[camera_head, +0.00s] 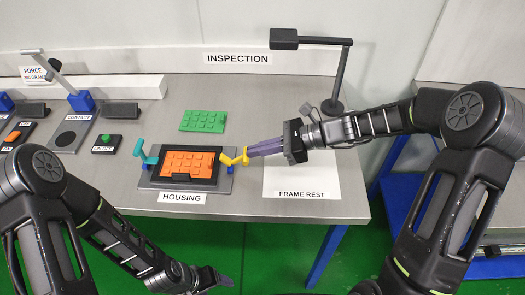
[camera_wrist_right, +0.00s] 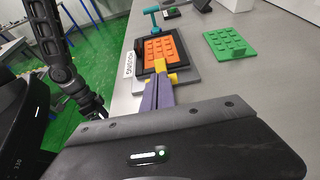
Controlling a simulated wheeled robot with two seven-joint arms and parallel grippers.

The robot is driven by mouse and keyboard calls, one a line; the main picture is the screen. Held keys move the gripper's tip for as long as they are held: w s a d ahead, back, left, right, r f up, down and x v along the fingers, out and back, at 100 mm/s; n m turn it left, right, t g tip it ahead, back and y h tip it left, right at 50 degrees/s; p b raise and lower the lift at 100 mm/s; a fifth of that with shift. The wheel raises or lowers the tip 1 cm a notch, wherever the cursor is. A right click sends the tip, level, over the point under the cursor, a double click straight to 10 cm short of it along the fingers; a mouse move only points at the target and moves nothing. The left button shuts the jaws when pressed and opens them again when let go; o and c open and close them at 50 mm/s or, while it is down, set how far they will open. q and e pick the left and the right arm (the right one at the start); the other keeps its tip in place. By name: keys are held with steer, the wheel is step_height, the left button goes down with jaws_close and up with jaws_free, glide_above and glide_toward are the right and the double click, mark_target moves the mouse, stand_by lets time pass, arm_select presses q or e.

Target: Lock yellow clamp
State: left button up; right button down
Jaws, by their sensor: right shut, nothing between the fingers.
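The yellow clamp (camera_head: 231,159) is at the right edge of the housing (camera_head: 222,187), with its lever raised and tilted to the right. It also shows in the right wrist view (camera_wrist_right: 160,66). My right gripper (camera_head: 249,152) comes from the right, and its shut purple fingers (camera_wrist_right: 160,88) have their tips at the clamp lever. Whether they touch it I cannot tell. An orange plate (camera_head: 190,163) lies in a black frame on the housing. The teal clamp (camera_head: 141,150) stands up at the left edge. My left gripper (camera_head: 208,279) is low in front of the table; its jaw opening is unclear.
A green plate (camera_head: 203,121) lies behind the housing. The white frame rest area (camera_head: 315,180) on the right is empty. A black lamp (camera_head: 333,102) stands behind it. A contact station (camera_head: 72,138) and a small box with a green button (camera_head: 106,142) are on the left.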

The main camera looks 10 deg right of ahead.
arm_select(q)
steer(key=shift+a+r, duration=0.1)
steer(key=shift+r, duration=0.2)
arm_select(e)
steer(key=shift+w+a+r, duration=0.25)
steer(key=shift+a+r, duration=0.35)
steer(key=shift+a, duration=0.25)
arm_select(q)
steer(key=shift+r+p, duration=0.15)
steer(key=shift+p, duration=0.25)
arm_select(e)
steer(key=shift+d+r, duration=0.1)
steer(key=shift+r, duration=0.1)
arm_select(q)
steer(key=shift+r+p, duration=0.55)
steer(key=shift+p, duration=0.05)
arm_select(e)
steer(key=shift+r, duration=0.65)
